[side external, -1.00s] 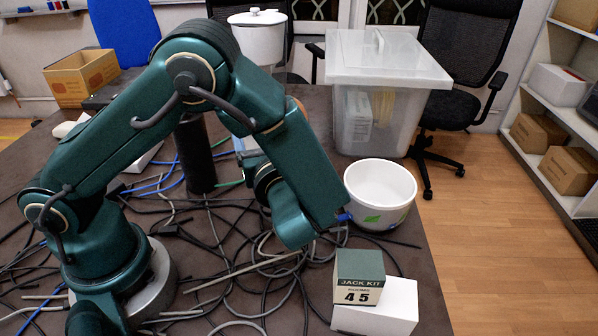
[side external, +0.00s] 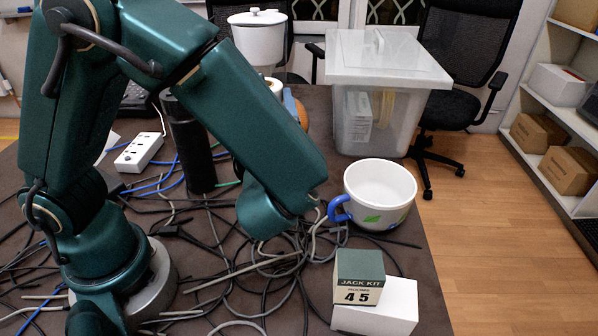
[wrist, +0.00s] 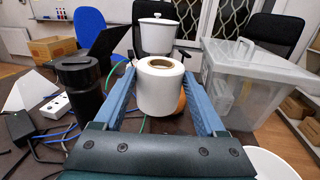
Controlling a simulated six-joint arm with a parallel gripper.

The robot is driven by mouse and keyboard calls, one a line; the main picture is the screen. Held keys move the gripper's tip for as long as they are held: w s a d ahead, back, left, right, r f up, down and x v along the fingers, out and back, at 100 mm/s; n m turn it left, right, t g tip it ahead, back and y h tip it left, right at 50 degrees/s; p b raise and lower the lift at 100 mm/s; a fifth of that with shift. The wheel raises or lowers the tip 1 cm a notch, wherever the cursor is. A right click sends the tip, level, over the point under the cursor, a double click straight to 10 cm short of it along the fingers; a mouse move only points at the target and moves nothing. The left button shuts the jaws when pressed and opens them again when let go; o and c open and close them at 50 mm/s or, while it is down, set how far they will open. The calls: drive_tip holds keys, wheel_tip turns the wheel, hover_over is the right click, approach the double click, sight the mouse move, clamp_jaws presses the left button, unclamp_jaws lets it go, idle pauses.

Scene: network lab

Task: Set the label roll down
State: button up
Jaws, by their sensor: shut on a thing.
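The label roll is a white cylinder with a tan core (wrist: 160,88), upright between the two blue-grey fingers of my gripper (wrist: 160,98) in the wrist view. The fingers are shut on its sides. I cannot tell whether the roll's underside touches anything.
A black cylinder (side external: 190,140) and a white power strip (side external: 138,152) stand left. An orange round thing (wrist: 181,101) is behind the roll. A white cup with a blue handle (side external: 380,195), a clear bin (side external: 395,75) and a Jack Kit box (side external: 358,278) are right. Cables cover the table.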

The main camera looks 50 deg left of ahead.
drive_tip(key=shift+w+f+t, duration=0.1)
drive_tip(key=shift+f+t, duration=0.05)
drive_tip(key=shift+t, duration=0.15)
wheel_tip(320, 180, up, 5)
drive_tip(key=a+n+g+y, duration=0.1)
drive_tip(key=a+g, duration=0.1)
drive_tip(key=shift+w+n+g, duration=0.1)
drive_tip(key=shift+n+g, duration=0.2)
drive_tip(key=shift+n, duration=0.1)
drive_tip(key=a+n+g, duration=0.1)
drive_tip(key=a+n+g+y, duration=0.1)
drive_tip(key=g, duration=0.1)
drive_tip(key=shift+y, duration=0.3)
drive_tip(key=f+g, duration=0.1)
drive_tip(key=f, duration=0.5)
drive_tip(key=a+f+n+g, duration=0.1)
drive_tip(key=f, duration=0.5)
drive_tip(key=f+n+g, duration=0.1)
drive_tip(key=f, duration=0.6)
drive_tip(key=shift+s+a+g, duration=0.2)
drive_tip(key=shift+a+g, duration=0.15)
drive_tip(key=shift+g, duration=0.05)
